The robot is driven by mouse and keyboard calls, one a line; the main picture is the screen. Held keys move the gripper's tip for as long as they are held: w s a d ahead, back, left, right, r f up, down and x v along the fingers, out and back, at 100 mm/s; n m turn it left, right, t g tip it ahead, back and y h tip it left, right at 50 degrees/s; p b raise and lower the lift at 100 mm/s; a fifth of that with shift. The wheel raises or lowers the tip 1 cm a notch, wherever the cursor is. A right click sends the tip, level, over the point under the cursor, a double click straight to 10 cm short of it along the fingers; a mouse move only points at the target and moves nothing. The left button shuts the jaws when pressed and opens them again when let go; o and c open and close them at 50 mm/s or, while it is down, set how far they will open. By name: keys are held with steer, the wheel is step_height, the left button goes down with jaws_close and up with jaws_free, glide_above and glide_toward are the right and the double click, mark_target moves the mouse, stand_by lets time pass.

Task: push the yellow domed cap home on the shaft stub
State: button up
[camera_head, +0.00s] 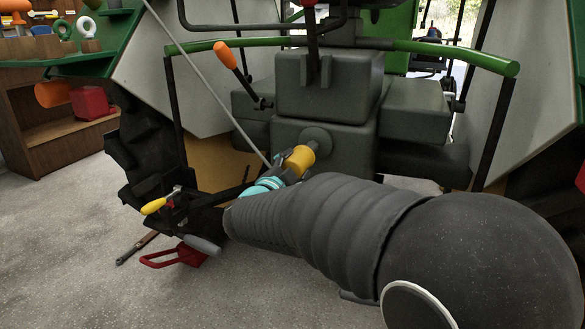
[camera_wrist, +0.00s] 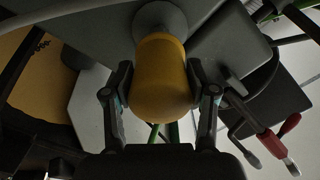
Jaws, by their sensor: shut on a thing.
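The yellow domed cap (camera_wrist: 161,85) is in the middle of the wrist view, between the two fingers of my gripper (camera_wrist: 162,92). Its far end meets the round grey shaft stub (camera_wrist: 160,15); how deeply it sits on the stub cannot be told. In the head view the cap (camera_head: 298,159) lies in line with the stub (camera_head: 317,138) on the tractor's grey rear housing. My gripper (camera_head: 290,170) is shut on the cap there, partly hidden by my dark sleeved arm.
An orange-knobbed lever (camera_head: 226,56) stands left of the housing, and a thin grey rod slants down near my gripper. A yellow-handled part (camera_head: 154,206) and a red piece (camera_head: 174,257) are at lower left. A wooden shelf (camera_head: 50,135) stands far left. Floor at left is mostly open.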

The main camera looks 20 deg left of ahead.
steer(key=shift+w+d+p, duration=0.15)
steer(key=shift+w+p, duration=0.15)
steer(key=shift+w, duration=1.5)
steer(key=shift+w+d+p, duration=0.1)
steer(key=shift+w+p, duration=0.15)
steer(key=shift+w, duration=1.5)
steer(key=o, duration=1.2)
steer(key=shift+o, duration=0.2)
steer(key=shift+s, duration=0.1)
